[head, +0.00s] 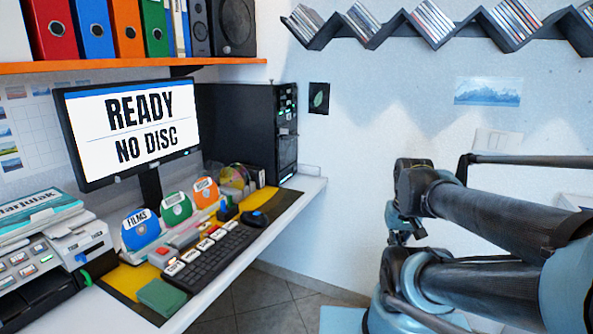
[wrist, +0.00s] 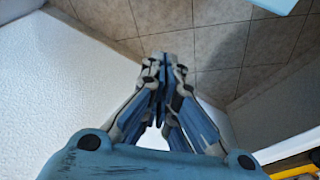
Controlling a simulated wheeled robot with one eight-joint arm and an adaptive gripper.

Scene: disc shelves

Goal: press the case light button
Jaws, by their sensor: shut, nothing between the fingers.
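The black computer case (head: 250,130) stands at the far end of the desk, right of the monitor. Its narrow front panel (head: 287,130) faces right and carries small buttons, slots and green lights. I cannot tell which of these is the case light button. In the wrist view my gripper (wrist: 164,62) is shut and empty, with its fingertips together above the tiled floor. In the head view my arm is at the right, well apart from the case, and its end is partly hidden behind the arm links. The case does not show in the wrist view.
A monitor (head: 128,128) reading "READY NO DISC", a keyboard (head: 212,262) and disc holders crowd the desk. An orange shelf (head: 120,66) with binders hangs above. A zigzag rack (head: 385,38) is on the back wall. Open floor lies between desk and arm.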

